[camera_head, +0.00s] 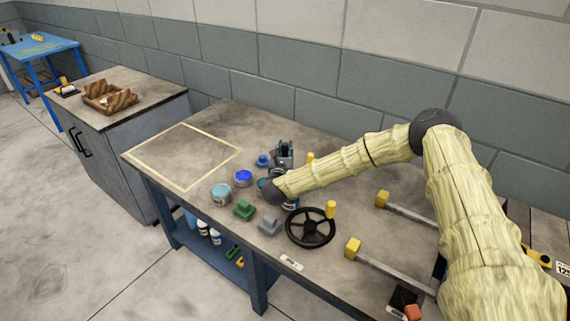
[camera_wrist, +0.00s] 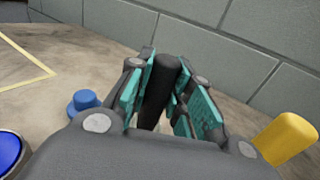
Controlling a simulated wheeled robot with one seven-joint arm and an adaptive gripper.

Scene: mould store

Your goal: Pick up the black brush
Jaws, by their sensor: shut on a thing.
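The black brush shows in the wrist view as a dark upright cylinder (camera_wrist: 158,88) between the teal finger pads. My gripper (camera_wrist: 165,68) is shut on it, with pads on both sides. The brush's lower end is hidden behind the gripper body. In the head view, my gripper (camera_head: 284,148) is over the back middle of the workbench (camera_head: 215,125). The brush cannot be made out clearly there, and I cannot tell whether it touches the bench.
A blue knob (camera_head: 263,160), blue tin (camera_head: 243,178) and teal tin (camera_head: 221,194) stand left of my gripper. The taped rectangle (camera_head: 180,187) is empty. A wall (camera_head: 310,85) stands behind.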

